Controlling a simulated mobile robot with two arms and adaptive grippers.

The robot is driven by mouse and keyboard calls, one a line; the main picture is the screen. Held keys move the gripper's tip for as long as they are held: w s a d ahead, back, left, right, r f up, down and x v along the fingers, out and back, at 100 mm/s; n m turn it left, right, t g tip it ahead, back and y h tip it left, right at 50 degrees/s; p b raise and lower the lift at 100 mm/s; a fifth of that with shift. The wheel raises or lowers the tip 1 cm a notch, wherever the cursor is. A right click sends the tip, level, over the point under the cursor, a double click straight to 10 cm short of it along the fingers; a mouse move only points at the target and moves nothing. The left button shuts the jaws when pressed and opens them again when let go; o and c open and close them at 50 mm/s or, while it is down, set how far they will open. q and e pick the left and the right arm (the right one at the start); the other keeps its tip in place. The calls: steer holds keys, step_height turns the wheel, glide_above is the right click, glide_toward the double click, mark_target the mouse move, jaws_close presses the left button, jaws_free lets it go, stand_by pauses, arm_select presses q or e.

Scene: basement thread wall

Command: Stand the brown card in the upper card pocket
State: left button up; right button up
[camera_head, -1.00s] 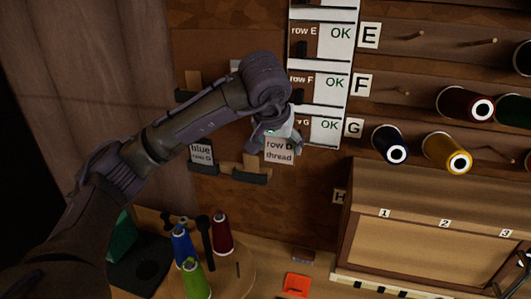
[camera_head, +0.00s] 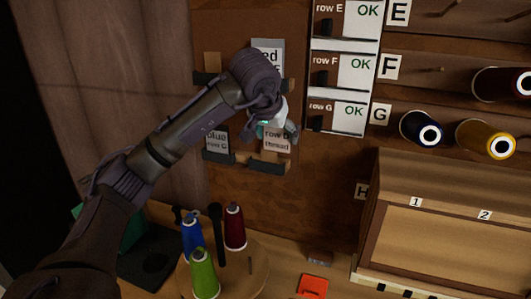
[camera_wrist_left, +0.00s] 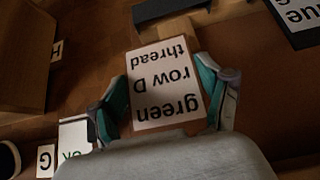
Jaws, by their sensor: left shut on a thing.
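My left gripper (camera_head: 272,128) is shut on a brown-edged card (camera_head: 277,141) with a white label. In the left wrist view the card (camera_wrist_left: 167,85) sits between both fingers and reads "green row D thread", upside down. The card is in front of the board, just above the lower right pocket (camera_head: 268,168) in the head view. An upper pocket (camera_head: 205,78) is a dark strip at the upper left of the board, with a tan patch above it. My arm hides part of the upper row.
A red-labelled card (camera_head: 268,48) stands at the upper right and a blue-labelled card (camera_head: 217,141) in the lower left pocket. Row labels with OK (camera_head: 352,70) and spools (camera_head: 422,128) are to the right. Several cones (camera_head: 204,272) and an orange object (camera_head: 312,286) are below.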

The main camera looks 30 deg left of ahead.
mark_target(266, 138)
arm_select(q)
steer(key=a+f, duration=0.2)
steer(key=a, duration=0.1)
steer(key=shift+f+p, duration=0.35)
steer(key=shift+f, duration=1.6)
steer(key=o, duration=0.7)
steer(key=shift+f, duration=0.15)
steer(key=shift+s+r, duration=0.15)
steer(key=shift+r, duration=0.25)
steer(key=b+v, duration=0.1)
steer(key=v, duration=1)
steer(key=shift+s+d+r, duration=0.1)
steer(key=shift+s+r, duration=0.1)
